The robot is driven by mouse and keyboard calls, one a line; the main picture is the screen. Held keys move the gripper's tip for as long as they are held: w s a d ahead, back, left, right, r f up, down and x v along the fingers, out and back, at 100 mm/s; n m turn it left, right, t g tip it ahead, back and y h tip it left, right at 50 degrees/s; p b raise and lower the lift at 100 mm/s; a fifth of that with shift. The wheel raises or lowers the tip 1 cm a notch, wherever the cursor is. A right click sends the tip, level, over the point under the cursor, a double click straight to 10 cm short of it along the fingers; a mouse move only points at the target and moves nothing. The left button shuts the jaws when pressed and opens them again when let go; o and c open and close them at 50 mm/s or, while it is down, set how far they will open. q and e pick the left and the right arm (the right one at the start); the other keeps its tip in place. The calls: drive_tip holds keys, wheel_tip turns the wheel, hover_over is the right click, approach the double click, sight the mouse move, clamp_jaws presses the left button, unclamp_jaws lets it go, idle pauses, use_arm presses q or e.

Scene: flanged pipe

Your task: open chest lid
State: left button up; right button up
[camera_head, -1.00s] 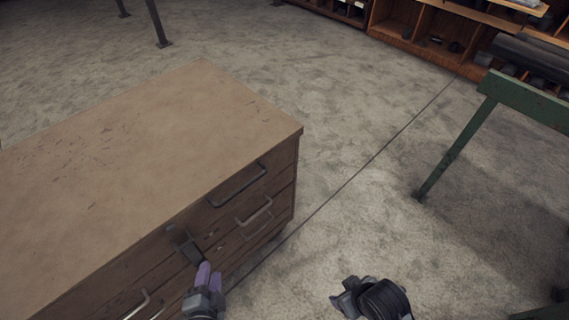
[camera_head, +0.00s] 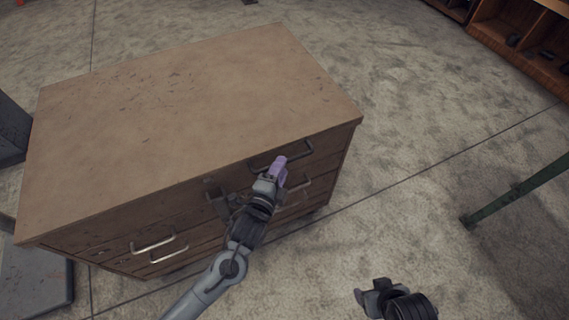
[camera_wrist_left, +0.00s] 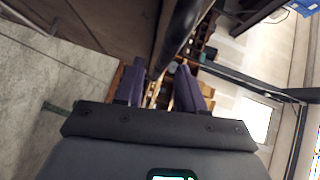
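The wooden chest has a broad, flat, closed lid (camera_head: 190,105) with a worn brown top. A dark handle (camera_head: 300,146) sits on its front just under the lid's edge, toward the right. A dark latch (camera_head: 216,194) is at the front middle. My left gripper (camera_head: 279,167) is at the chest front by the dark handle and hides part of it. In the left wrist view its purple fingers (camera_wrist_left: 160,85) are apart, with a dark bar (camera_wrist_left: 180,32) just ahead of the gap; contact cannot be told. My right gripper (camera_head: 368,296) is low, away from the chest; its finger opening is unclear.
Metal handles (camera_head: 155,244) lie lower on the chest front. A green metal leg (camera_head: 515,195) stands at the right, and a wooden shelf (camera_head: 525,45) is at the far right back. Grey equipment (camera_head: 35,275) stands by the chest's left. The floor to its right is clear.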

use_arm(q)
drive_tip(key=shift+b+x, duration=0.45)
drive_tip(key=shift+x, duration=1.25)
clamp_jaws()
